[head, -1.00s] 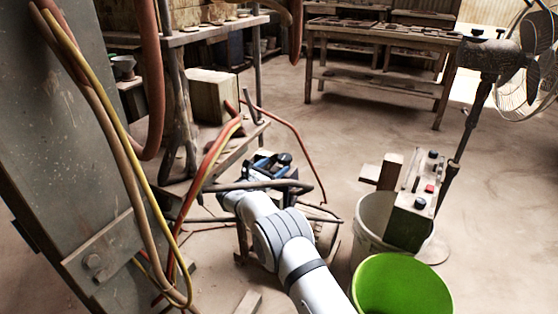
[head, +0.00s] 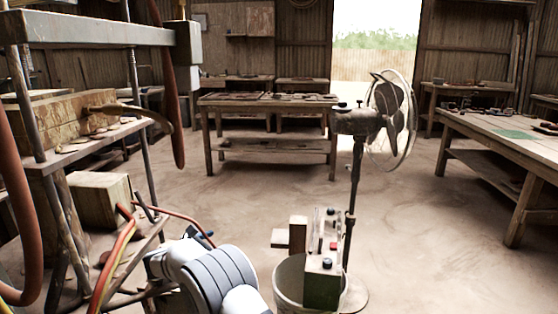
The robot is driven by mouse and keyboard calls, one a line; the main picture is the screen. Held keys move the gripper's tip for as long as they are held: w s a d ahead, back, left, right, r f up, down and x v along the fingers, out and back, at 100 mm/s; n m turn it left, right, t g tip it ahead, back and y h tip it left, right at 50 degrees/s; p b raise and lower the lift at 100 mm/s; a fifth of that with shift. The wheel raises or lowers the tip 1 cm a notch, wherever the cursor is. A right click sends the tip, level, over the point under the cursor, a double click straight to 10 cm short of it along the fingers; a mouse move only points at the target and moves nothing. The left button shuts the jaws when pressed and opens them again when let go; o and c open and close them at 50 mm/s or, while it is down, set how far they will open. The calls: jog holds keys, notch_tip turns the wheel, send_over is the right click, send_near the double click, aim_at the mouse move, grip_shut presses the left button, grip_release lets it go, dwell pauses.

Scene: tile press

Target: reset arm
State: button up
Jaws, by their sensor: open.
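My white and grey arm (head: 215,280) rises from the bottom edge of the head view, left of the middle. Its rounded grey joint is nearest to me and hides most of what lies beyond it. A bit of white and blue shows just behind the joint. I cannot make out my gripper or its fingertips, so I cannot tell whether anything is between them. The arm is close to the hoses and the low metal frame on the left.
Orange and yellow hoses (head: 115,255) run at left. A table (head: 510,145) stands at right. The middle floor is open.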

jog(key=s+d+r+m+g+p, duration=0.3)
jog(key=d+r+m+g+p, duration=0.25)
jog(key=d+r, duration=0.9)
jog(key=s+d+r+m+g+y+p, duration=0.1)
jog(key=s+d+r+m+g+p, duration=0.15)
jog(key=s+d+r+m, duration=0.35)
jog(key=s+d+r+m+g+p, duration=0.1)
jog(key=s+d+r+p, duration=0.25)
jog(key=d, duration=0.45)
jog(key=s+d+r+m+y+p, duration=0.2)
jog(key=s+r+m+p, duration=0.2)
jog(key=s, duration=0.5)
jog(key=s+d+r+m+y+p, duration=0.2)
jog(key=s+d+r+m+p, duration=0.1)
jog(key=s, duration=0.7)
jog(key=s+d+r+m+g+y+p, duration=0.1)
jog(key=s+r+m+p, duration=0.4)
jog(key=s, duration=0.5)
jog(key=d+m+y, duration=0.1)
jog(key=d+m, duration=0.1)
jog(key=shift+m+y+p, duration=0.35)
jog(key=shift+y, duration=0.05)
